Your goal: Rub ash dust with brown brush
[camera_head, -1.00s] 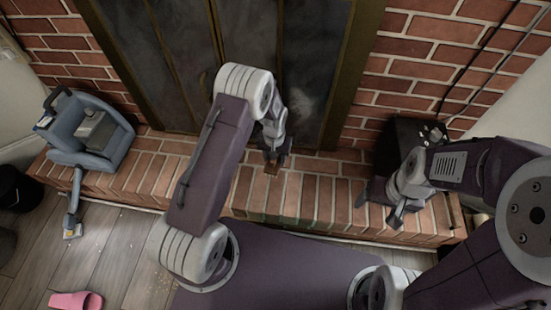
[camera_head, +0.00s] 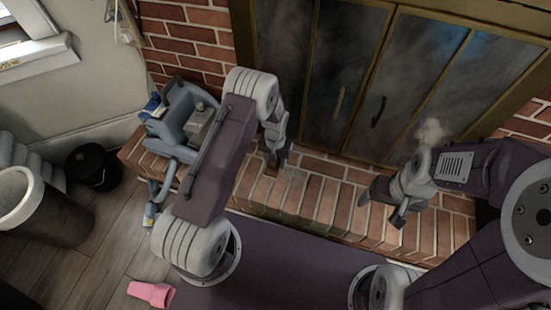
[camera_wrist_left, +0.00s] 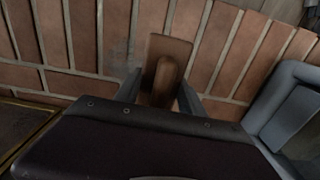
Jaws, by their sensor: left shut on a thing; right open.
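My left gripper (camera_head: 271,166) is shut on the brown brush (camera_head: 271,171), over the brick hearth in front of the fireplace doors. In the left wrist view the brush (camera_wrist_left: 167,52) is a wooden block with a rounded handle between the fingers. Its underside is hidden, so I cannot tell whether it touches the bricks. A faint grey smudge, possibly ash dust (camera_wrist_left: 120,48), lies on the bricks to the left of the brush in that view. My right gripper (camera_head: 383,204) is open and empty above the hearth, farther right.
A blue-grey vacuum-like machine (camera_head: 178,128) stands at the hearth's left end. The fireplace doors (camera_head: 340,85) are shut, with smudged glass. A pink object (camera_head: 151,293) lies on the wooden floor. A dark bucket (camera_head: 92,168) and a large bin (camera_head: 45,215) stand at left.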

